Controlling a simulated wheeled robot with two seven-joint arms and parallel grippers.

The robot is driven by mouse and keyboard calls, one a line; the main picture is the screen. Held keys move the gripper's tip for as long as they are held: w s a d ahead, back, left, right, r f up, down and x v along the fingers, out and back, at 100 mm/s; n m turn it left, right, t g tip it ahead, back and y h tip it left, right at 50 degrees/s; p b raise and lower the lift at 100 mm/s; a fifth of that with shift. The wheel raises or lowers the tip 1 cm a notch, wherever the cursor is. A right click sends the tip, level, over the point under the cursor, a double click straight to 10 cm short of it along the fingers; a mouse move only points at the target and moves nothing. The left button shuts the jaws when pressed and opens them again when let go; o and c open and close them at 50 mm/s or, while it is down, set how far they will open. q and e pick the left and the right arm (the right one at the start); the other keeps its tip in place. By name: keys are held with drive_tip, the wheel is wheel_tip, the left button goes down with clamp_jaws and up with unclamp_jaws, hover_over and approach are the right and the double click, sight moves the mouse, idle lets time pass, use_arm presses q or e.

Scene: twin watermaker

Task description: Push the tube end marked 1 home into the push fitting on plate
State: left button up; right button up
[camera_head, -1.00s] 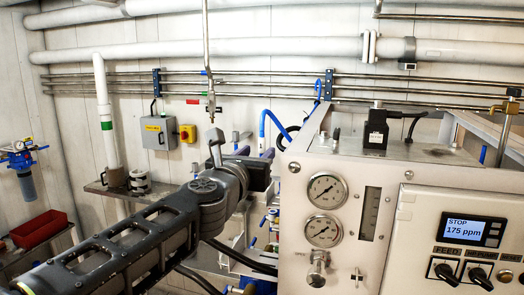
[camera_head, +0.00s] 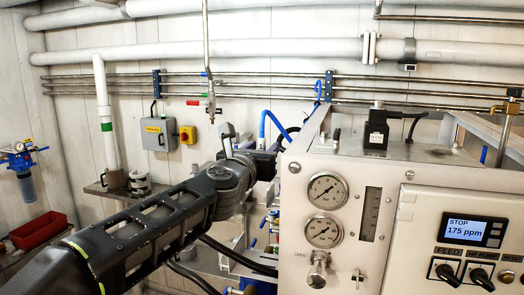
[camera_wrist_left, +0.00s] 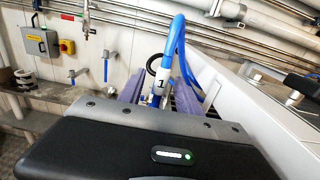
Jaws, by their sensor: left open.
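The gauge panel (camera_head: 303,225) stands close to the right of my left gripper. A wall of the unit (camera_wrist_left: 235,100) runs along the right in the wrist view. Black hoses (camera_head: 235,255) pass below my arm. A shelf (camera_head: 105,190) lies to the left.

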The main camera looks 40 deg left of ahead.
use_arm(q)
clamp_jaws()
idle(0.4)
